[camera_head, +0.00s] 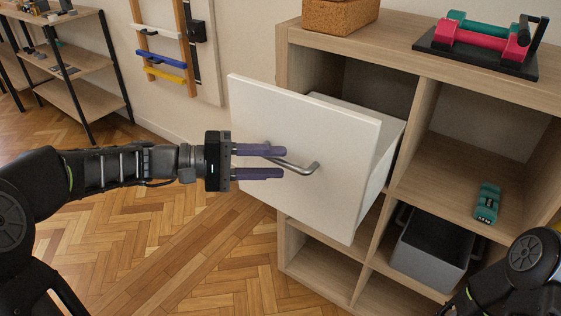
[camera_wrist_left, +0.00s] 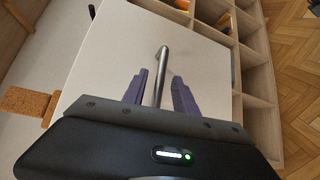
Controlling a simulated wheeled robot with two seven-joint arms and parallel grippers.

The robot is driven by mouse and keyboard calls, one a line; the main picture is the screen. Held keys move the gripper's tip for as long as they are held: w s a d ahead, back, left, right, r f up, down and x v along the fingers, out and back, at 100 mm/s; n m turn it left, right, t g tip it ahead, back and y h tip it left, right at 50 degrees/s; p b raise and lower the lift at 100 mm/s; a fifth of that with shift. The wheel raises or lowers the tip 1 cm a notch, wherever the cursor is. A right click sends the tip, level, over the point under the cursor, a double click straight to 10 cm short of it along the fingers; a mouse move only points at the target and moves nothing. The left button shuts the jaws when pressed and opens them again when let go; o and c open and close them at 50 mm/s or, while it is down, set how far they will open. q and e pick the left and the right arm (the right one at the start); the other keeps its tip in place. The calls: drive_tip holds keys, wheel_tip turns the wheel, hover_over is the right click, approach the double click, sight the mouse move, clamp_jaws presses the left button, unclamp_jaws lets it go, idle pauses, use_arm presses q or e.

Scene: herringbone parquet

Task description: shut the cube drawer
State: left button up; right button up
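The cube drawer has a white front (camera_head: 310,130) and stands pulled out of an upper-left cell of the wooden cube shelf (camera_head: 287,55); its white side wall shows behind the front. A grey bar handle (camera_head: 303,168) is on the front. My left gripper (camera_head: 284,161) is at the handle, its purple fingers spread and pointing at the front. In the left wrist view the handle (camera_wrist_left: 162,58) runs between the fingers (camera_wrist_left: 160,80), with gaps visible on both sides. My right gripper is out of view; only part of my right arm shows at the lower right.
On the shelf top are a cork box (camera_head: 338,17) and a rack of dumbbells (camera_head: 485,42). A teal item (camera_head: 487,203) lies in the right cell, above a grey bin (camera_head: 432,252). The parquet floor (camera_head: 190,240) left of the shelf is clear.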

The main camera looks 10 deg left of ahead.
use_arm(q)
drive_tip(key=shift+x, duration=1.05)
drive_tip(key=shift+c, duration=0.2)
clamp_jaws()
idle(0.4)
